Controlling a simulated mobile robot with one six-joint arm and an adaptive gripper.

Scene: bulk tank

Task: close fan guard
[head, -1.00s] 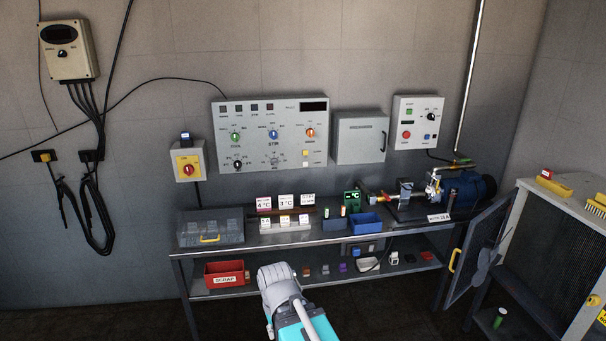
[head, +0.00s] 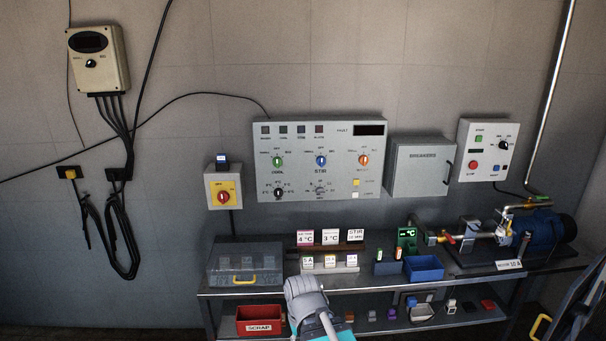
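The fan guard (head: 580,305) is a dark framed panel at the lower right edge of the head view, cut off by the picture's edge. Its yellow handle (head: 540,327) shows at the bottom, left of the frame. The cabinet it hangs on is out of view now. My arm's grey end part (head: 306,298) shows at the bottom centre, in front of the bench and well left of the guard. The gripper fingers cannot be made out, so whether it is open or shut is not visible.
A steel bench (head: 385,283) runs along the wall with a clear lidded box (head: 245,264), a blue bin (head: 424,268) and a pump motor (head: 545,231). A red scrap bin (head: 261,320) is on the lower shelf. Control panels hang above.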

